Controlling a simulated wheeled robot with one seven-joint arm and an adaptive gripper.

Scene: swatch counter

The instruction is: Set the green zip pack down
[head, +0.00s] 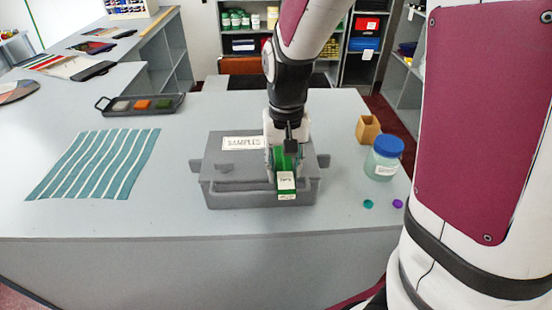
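The green zip pack (287,187) has a white label and shows at the front right part of the grey samples box. My gripper (284,160) points down over the box and is shut on the pack's upper part. The grey box (232,193) has a closed lid with a "SAMPLES" label and handles at its sides. The pack hangs in front of the lid in this view. I cannot tell whether it touches the lid. My gripper hides part of the lid and the pack's top.
A jar with a blue lid (383,160), a small wooden block (368,129) and two small discs (368,204) are right of the box. A striped teal cloth (95,165) and a dark tray (140,105) lie left. The counter (150,215) is bare at front left.

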